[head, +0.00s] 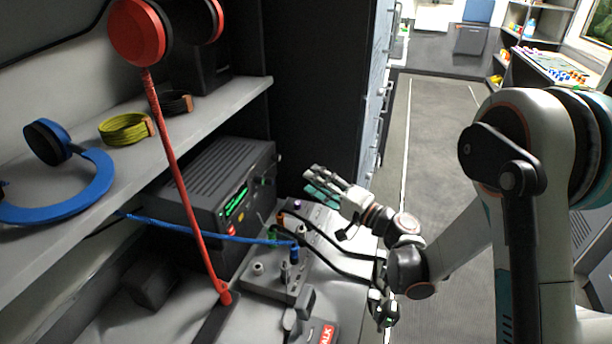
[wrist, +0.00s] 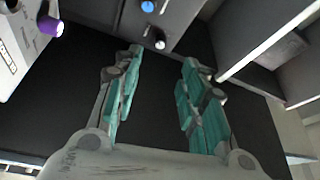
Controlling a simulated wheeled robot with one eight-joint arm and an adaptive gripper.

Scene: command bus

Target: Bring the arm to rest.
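My gripper (head: 318,183) is at the end of my arm, right of the dark box with the green display and above the right end of the counter. In the wrist view my gripper (wrist: 162,58) has its two teal-padded fingers spread apart. Nothing is between them. It touches nothing that I can see. My arm is bent, with its elbow low beside the counter edge.
A dark radio box (head: 217,190) stands on the counter below a grey shelf (head: 190,118). The aisle floor (head: 440,130) is clear.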

